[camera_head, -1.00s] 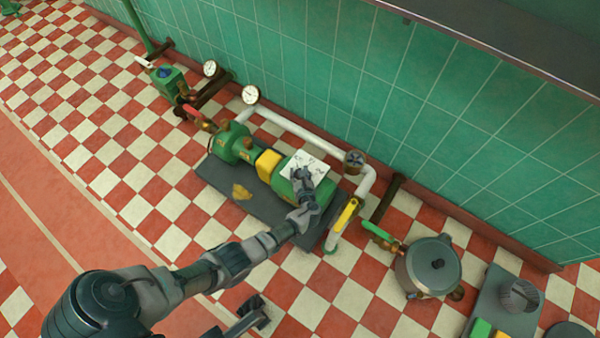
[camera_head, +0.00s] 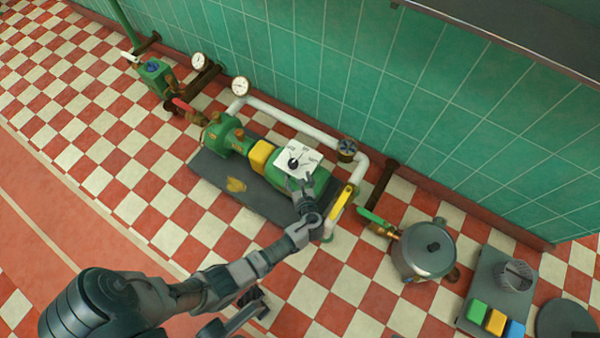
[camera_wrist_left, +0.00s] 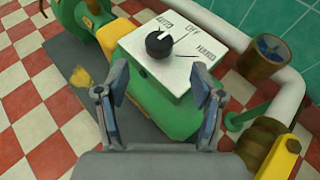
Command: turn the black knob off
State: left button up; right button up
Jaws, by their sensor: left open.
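The black knob (camera_head: 293,163) is round and sits on a white panel (camera_head: 311,160) on top of a green pump housing. In the left wrist view the knob (camera_wrist_left: 159,45) is in plain sight, with lettering around it that includes OFF. I cannot tell clearly which mark it points to. My left gripper (camera_head: 300,183) is open and empty, on the near side of the panel. In the left wrist view its fingers (camera_wrist_left: 160,85) stand apart, below the knob in the picture and not touching it. A dark gripper-like part of mine, apparently the right gripper (camera_head: 252,302), shows low in the head view.
Checkered floor in front is open.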

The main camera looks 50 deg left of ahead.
pick_arm(q)
jog(key=shift+v, duration=1.3)
jog(key=shift+w, duration=0.1)
